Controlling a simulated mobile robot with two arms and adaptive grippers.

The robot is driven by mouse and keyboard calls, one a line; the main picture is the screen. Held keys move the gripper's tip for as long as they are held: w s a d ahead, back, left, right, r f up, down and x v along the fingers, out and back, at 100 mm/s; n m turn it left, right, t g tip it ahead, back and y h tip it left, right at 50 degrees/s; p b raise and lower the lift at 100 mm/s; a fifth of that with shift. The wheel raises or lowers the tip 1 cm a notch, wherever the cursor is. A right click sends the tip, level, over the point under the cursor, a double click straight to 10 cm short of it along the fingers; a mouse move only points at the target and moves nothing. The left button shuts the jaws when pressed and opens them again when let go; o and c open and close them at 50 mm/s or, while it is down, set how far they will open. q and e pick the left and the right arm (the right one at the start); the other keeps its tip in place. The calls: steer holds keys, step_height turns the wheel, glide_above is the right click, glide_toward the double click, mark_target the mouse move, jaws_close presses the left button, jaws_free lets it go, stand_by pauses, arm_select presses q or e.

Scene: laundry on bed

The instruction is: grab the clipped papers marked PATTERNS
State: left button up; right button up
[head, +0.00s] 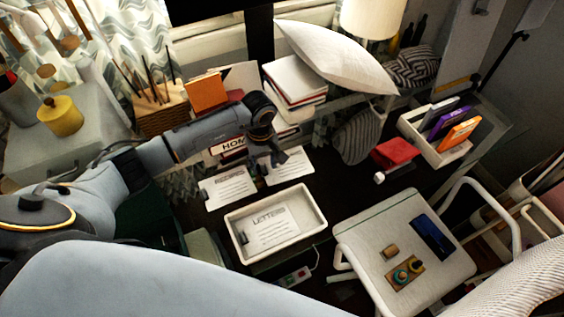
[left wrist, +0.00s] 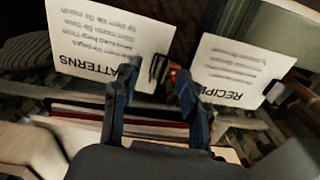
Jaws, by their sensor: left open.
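The clipped papers marked PATTERNS (left wrist: 108,38) lie at the upper left of the left wrist view. In the head view, the white sheet that fits them (head: 291,166) lies beyond the white tray, partly hidden by my gripper. A dark clip (left wrist: 157,68) is at their right edge. My left gripper (head: 272,164) is open over their left edge. In the left wrist view its fingers (left wrist: 152,82) stand on either side of the clip, with the left finger overlapping the sheet. I cannot tell whether they touch. My right gripper is not in view.
Papers marked RECIPES (head: 229,189) lie to the left, close to the gripper. A white tray (head: 240,254) holds papers marked LETTERS (head: 272,226). Stacked books (head: 294,80) and an orange book (head: 206,92) stand behind. A white chair (head: 362,238) is at the right.

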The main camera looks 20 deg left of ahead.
arm_select(q)
steer(key=shift+f, duration=0.7)
jaws_close()
steer(key=shift+r, duration=0.15)
